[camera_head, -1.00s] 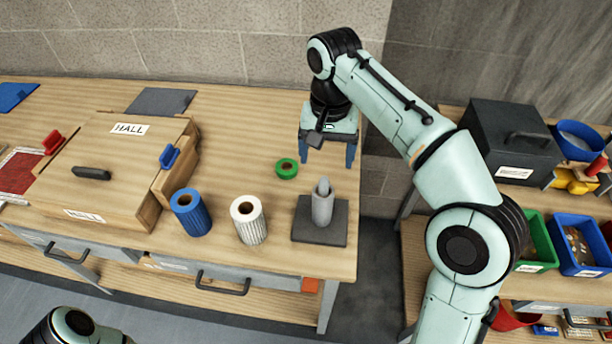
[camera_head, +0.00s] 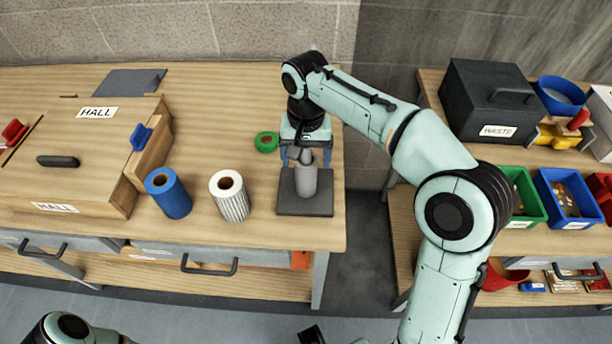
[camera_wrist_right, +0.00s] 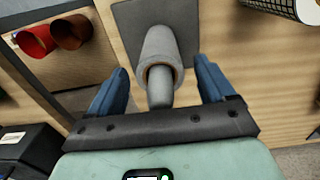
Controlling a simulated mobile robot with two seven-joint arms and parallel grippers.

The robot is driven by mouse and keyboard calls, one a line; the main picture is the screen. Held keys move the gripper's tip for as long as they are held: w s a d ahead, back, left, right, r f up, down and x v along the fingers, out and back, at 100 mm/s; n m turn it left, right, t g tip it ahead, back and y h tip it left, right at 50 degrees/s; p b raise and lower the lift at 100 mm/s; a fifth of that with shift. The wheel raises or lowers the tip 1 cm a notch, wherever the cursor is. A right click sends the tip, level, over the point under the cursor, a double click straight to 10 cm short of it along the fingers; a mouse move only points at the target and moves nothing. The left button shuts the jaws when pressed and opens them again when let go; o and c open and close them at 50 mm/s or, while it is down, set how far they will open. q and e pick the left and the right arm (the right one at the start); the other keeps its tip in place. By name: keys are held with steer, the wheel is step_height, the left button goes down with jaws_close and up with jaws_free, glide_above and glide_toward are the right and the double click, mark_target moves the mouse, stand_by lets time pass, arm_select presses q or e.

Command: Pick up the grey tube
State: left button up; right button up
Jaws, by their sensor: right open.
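The grey tube (camera_head: 306,181) stands upright on a dark grey square base (camera_head: 290,207) near the right end of the wooden table. In the right wrist view the tube (camera_wrist_right: 162,48) shows its brown-rimmed open end, with a grey peg coming out of it. My right gripper (camera_head: 305,155) is at the tube's top, just behind it in the head view. In the wrist view its blue fingers (camera_wrist_right: 160,85) are apart, one on each side of the tube, with gaps to it. My left gripper is out of view; only part of my left arm shows at the bottom left.
A white patterned roll (camera_head: 230,196) and a blue roll (camera_head: 168,194) stand left of the base. A green tape roll (camera_head: 267,142) lies behind it. A wooden HALL box (camera_head: 75,165) fills the left. Right shelves hold a WASTE box (camera_head: 495,108) and bins.

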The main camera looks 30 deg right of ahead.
steer(key=shift+f, duration=0.75)
steer(key=c, duration=1.4)
steer(key=shift+r, duration=0.2)
